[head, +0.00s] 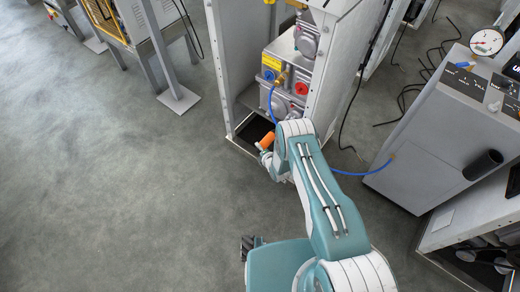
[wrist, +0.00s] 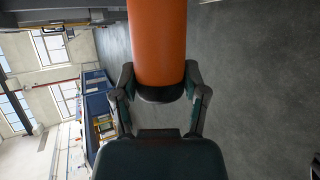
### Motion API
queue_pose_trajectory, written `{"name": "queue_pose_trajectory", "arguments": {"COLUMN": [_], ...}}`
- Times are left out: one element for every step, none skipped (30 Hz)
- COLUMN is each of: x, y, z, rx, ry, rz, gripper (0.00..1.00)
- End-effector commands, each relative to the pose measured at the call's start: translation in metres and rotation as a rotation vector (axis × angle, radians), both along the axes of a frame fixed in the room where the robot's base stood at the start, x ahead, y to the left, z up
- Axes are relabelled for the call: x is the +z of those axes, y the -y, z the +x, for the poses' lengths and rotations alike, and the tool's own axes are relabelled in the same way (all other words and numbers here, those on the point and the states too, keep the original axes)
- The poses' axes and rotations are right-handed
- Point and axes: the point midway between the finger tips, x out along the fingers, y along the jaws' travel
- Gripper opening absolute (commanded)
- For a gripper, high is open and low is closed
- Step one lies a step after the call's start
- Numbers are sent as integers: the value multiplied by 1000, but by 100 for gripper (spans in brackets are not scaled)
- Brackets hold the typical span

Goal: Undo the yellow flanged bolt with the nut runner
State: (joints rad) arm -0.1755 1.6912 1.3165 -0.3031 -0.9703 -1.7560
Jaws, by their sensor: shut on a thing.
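An orange cylinder with a dark end, which looks like the nut runner (wrist: 158,42), is held between the two fingers of my gripper (wrist: 160,88) in the wrist view. Its far end runs out of the top of that view. In the head view the nut runner (head: 267,140) shows as a short orange piece at the end of my arm, just in front of the open dispenser frame (head: 222,75). My gripper (head: 263,150) is partly hidden there by my wrist. I cannot make out the yellow flanged bolt in either view.
The frame holds grey housings (head: 283,97), a yellow part (head: 271,62) and a red round part (head: 301,88). A blue hose (head: 345,172) runs to the grey cabinet (head: 430,130) on the right. Dark cables lie behind the cabinet. The floor on the left is clear.

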Motion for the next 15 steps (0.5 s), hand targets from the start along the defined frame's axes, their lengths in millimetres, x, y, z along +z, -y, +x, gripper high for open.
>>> {"name": "queue_pose_trajectory", "arguments": {"x": [3, 3, 3, 3, 3, 2, 2, 2, 2, 2, 2, 2, 1, 1, 1], "y": [0, -1, -3, -4, -6, -8, -9, -11, -12, -14, -15, -17, -18, -20, -22], "z": [3, 1, -1, -3, -5, -7, -9, -11, -13, -15, -16, -19, -20, -22, -24], "rx": [-6, -6, -4, -4, -3, -2, -2, -1, -1, -1, 0, 0, 0, 0, 1], "ry": [9, 9, 9, 8, 7, 6, 6, 6, 6, 6, 5, 5, 4, 4, 4], "rz": [3, 3, 2, 2, 1, 1, 1, 1, 0, 0, 0, 0, -1, -1, 0], "gripper": [0, 0, 0, 0, 0, 0, 0, 0, 0, 0, 0, 0, 0, 0, 0]}}
